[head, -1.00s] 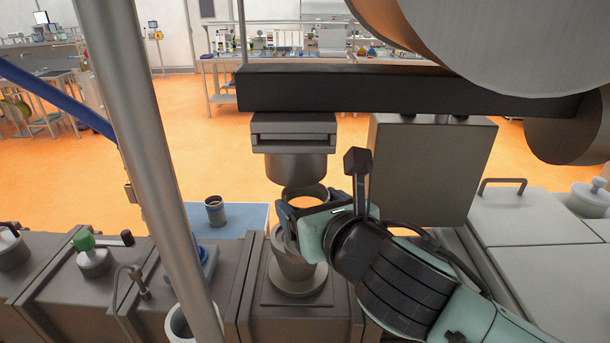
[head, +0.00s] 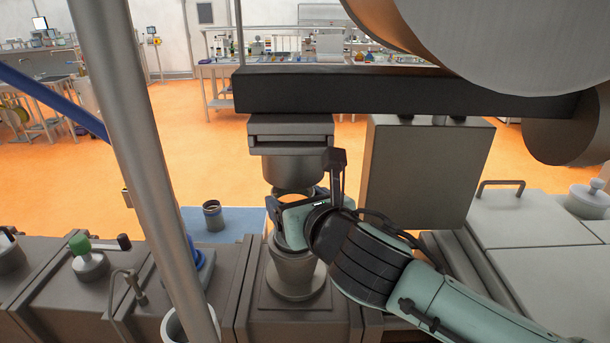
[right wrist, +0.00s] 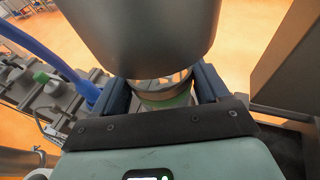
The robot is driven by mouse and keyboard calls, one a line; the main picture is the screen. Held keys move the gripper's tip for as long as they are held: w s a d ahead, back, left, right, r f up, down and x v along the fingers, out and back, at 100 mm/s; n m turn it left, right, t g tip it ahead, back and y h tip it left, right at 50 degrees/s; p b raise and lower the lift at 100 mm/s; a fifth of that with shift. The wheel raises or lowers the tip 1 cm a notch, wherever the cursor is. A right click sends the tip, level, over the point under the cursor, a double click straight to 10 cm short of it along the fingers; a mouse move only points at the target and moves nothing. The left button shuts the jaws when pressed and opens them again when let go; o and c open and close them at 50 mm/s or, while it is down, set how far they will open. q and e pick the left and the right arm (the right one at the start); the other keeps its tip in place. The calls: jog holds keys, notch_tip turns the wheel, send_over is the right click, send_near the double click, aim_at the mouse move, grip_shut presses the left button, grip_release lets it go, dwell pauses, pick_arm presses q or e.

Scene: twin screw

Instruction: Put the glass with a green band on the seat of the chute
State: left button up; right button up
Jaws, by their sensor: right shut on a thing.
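My right gripper (head: 292,203) is shut on the glass with a green band (right wrist: 160,94), which shows between the fingers (right wrist: 160,90) in the right wrist view. The glass is clear, and its green band shows low on it. In the head view the gripper largely hides the glass. A grey round nozzle (head: 293,170) hangs just above the glass and covers part of it in the wrist view. The grey round seat (head: 295,275) is directly below the gripper on a block. I cannot tell whether the glass touches the seat. My left gripper is not in view.
A dark cup (head: 213,215) stands on a light blue surface to the left. A steel post (head: 150,150) crosses the left side. A grey box (head: 425,175) hangs close right of the gripper, under a dark beam (head: 400,92). A green-topped knob (head: 85,255) is at left.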

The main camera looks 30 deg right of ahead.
jog(key=o, duration=1.3)
jog(key=shift+f, duration=0.1)
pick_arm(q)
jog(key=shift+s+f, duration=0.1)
pick_arm(e)
jog(key=shift+r+p, duration=0.3)
jog(key=shift+r, duration=0.15)
pick_arm(q)
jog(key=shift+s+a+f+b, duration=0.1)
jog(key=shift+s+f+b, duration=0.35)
jog(key=shift+b, duration=0.2)
pick_arm(e)
jog(key=shift+v, duration=5.95)
jog(key=shift+a+f, duration=0.1)
jog(key=shift+f, duration=0.05)
